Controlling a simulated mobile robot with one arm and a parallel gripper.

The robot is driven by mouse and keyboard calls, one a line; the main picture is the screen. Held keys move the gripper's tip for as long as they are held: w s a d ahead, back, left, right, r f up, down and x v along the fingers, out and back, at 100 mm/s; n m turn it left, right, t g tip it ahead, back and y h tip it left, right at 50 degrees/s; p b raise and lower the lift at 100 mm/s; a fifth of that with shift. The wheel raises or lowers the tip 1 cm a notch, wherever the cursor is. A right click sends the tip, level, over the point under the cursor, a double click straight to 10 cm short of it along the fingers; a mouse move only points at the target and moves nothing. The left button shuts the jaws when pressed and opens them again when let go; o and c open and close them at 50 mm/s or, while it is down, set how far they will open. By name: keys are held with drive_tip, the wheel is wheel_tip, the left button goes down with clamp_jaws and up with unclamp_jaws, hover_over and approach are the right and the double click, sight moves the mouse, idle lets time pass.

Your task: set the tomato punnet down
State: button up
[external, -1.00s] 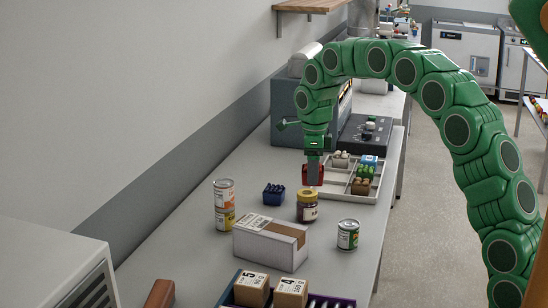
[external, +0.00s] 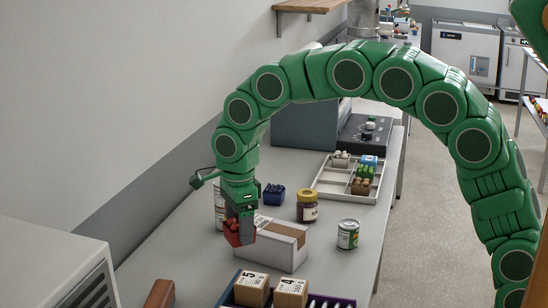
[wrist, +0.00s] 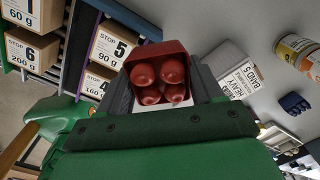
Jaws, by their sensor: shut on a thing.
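The tomato punnet is a small red tray (external: 232,238) with several round red tomatoes. My gripper (external: 242,226) points down and is shut on it, one finger on each side. In the wrist view the punnet (wrist: 153,50) sits level between the dark fingers, its tomatoes facing the camera. In the external view it appears beside the left end of the white and brown carton (external: 271,244). Its underside is hidden, and I cannot tell how far it is above the grey counter (external: 190,262).
Stacked cans (external: 219,206) stand partly hidden behind my gripper. A divided tray (external: 334,190) lies farther back. Numbered boxes (external: 252,289) fill a crate in front. Counter is bare left of the carton.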

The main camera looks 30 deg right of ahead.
drive_tip(key=shift+s+a+n, duration=0.3)
drive_tip(key=shift+s+a, duration=0.5)
drive_tip(key=shift+s, duration=0.05)
drive_tip(key=shift+s+a, duration=0.1)
drive_tip(key=shift+a, duration=0.1)
drive_tip(key=shift+w+a+f, duration=0.2)
drive_tip(key=w+a+f, duration=0.2)
drive_tip(key=w, duration=0.1)
drive_tip(key=w+a+f, duration=0.2)
drive_tip(key=w+f, duration=0.1)
drive_tip(key=w+a+f, duration=0.3)
drive_tip(key=shift+w, duration=0.3)
drive_tip(key=shift+w+a+f, duration=0.2)
drive_tip(key=shift+w+f, duration=0.05)
drive_tip(key=shift+f, duration=0.15)
drive_tip(key=shift+w+a+f, duration=0.2)
drive_tip(key=shift+f, duration=0.2)
drive_tip(key=shift+w+f, duration=0.1)
drive_tip(key=shift+f, duration=1.4)
drive_tip(key=shift+f, duration=0.15)
